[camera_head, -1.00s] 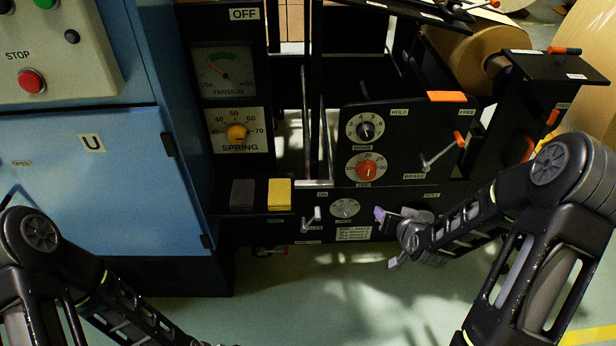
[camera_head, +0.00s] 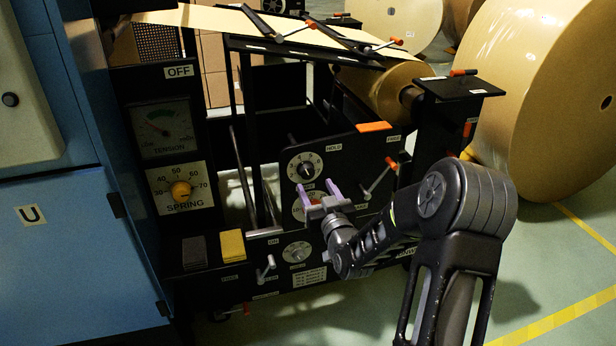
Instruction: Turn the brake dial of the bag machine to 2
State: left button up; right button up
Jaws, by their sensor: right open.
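The brake dial (camera_head: 305,168) is a dark knob on a white round scale, on the black front panel of the bag machine. I cannot read clearly which number its pointer is at. My right gripper (camera_head: 318,189) is open, with two purple fingertips spread apart and pointing up at the panel, just below the brake dial. Nothing is between the fingers, and I cannot tell whether they touch the panel. My left gripper is out of view.
A grey dial (camera_head: 297,252) and a small lever (camera_head: 266,268) are lower on the panel. A red-tipped lever (camera_head: 378,177) stands to the right. A large kraft roll (camera_head: 555,95) stands at back right.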

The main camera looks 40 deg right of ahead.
aim_at(308, 175)
jog(key=x, duration=0.6)
jog(key=shift+w+d, duration=0.15)
jog(key=shift+w, duration=0.2)
jog(key=shift+c, duration=0.6)
jog(key=shift+b, duration=0.3)
grip_shut()
